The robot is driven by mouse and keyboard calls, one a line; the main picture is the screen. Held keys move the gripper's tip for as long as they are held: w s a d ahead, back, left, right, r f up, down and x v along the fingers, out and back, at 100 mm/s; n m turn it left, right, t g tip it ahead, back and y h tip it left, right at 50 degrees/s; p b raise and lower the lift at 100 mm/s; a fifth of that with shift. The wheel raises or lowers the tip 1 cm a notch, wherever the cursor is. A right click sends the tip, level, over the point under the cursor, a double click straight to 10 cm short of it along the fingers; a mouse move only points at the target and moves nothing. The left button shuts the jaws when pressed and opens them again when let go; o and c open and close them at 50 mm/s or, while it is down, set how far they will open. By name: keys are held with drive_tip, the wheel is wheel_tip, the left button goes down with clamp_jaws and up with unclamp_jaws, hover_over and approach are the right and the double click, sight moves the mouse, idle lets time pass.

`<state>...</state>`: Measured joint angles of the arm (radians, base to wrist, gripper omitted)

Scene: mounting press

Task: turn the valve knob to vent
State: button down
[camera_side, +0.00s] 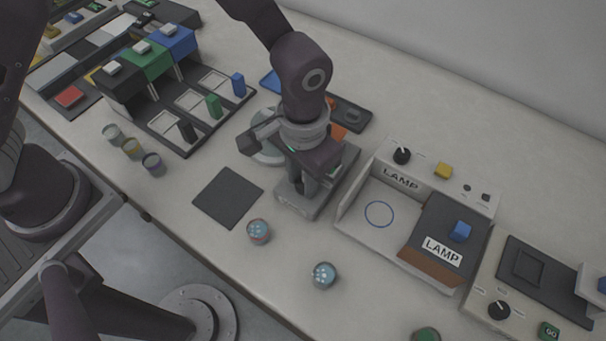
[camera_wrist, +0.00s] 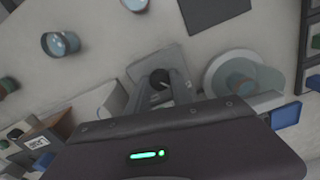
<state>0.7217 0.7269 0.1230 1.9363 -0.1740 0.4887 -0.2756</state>
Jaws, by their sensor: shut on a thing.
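The valve knob (camera_wrist: 160,78) is small, dark and round, with a pale mark, on a grey plate of the mounting press (camera_wrist: 143,66). It shows between my fingertips in the wrist view. My gripper (camera_wrist: 163,86) points down and is shut on the knob. In the side view my gripper (camera_side: 305,186) is low over the front of the grey press base (camera_side: 296,207). There the fingers hide the knob, so which way its mark points against any vent label cannot be told.
A lamp box (camera_side: 360,237) with a blue block on its lid stands close on the right. A dark mat (camera_side: 228,197) and small round cups (camera_side: 258,231) lie in front. A rack with black, green and blue blocks (camera_side: 147,62) is to the left.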

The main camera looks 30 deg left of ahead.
drive_tip(key=c, duration=1.1)
unclamp_jaws()
drive_tip(key=shift+c, duration=0.2)
wheel_tip(320, 180, up, 7)
drive_tip(key=shift+r, duration=0.1)
